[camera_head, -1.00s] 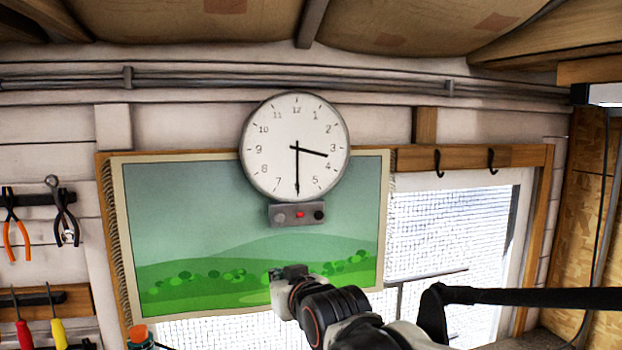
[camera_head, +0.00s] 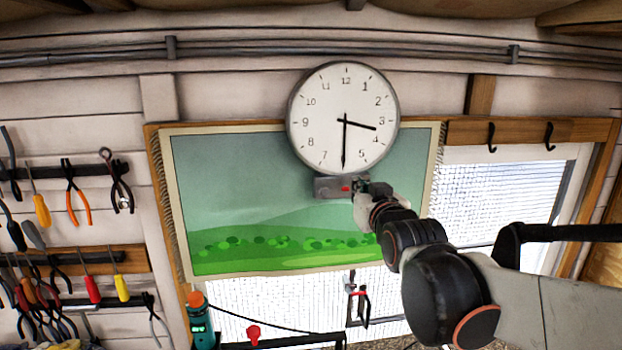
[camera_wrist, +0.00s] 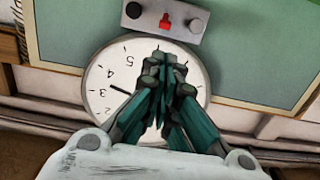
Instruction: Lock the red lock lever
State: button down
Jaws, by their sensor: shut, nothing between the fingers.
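My gripper (camera_head: 362,187) is shut and empty, raised in front of the wall at the right end of a small grey box under the clock. In the wrist view my gripper's closed fingertips (camera_wrist: 160,58) overlap the clock face, below the box in the picture. The grey box (camera_head: 325,187) carries a small red piece (camera_head: 346,189), which shows in the wrist view as a red switch-like part (camera_wrist: 166,21) between two round knobs. Another red knob-like part (camera_head: 253,334) stands low at the bottom of the head view by a dark bar. I cannot tell which is the lock lever.
A round clock (camera_head: 343,118) hangs above a green landscape picture (camera_head: 235,200). Pliers and screwdrivers hang at left. A teal bottle with an orange cap (camera_head: 200,320) stands at lower left. A red-handled tool (camera_head: 357,300) hangs before the window. A dark bar (camera_head: 570,232) crosses at right.

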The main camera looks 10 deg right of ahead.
aim_at(344, 189)
jog(key=shift+w+f+p, duration=0.15)
jog(key=shift+w+p, duration=0.15)
jog(key=shift+w, duration=1.35)
jog(key=shift+w+f+p, duration=0.15)
jog(key=shift+w+p, duration=0.2)
jog(key=shift+w, duration=1.35)
jog(key=shift+w+f+p, duration=0.15)
jog(key=shift+w+p, duration=0.15)
jog(key=shift+w, duration=1.35)
jog(key=shift+f, duration=0.1)
jog(key=shift+s+f+t+b, duration=0.1)
jog(key=shift+s+t+b, duration=0.15)
jog(key=shift+b, duration=0.5)
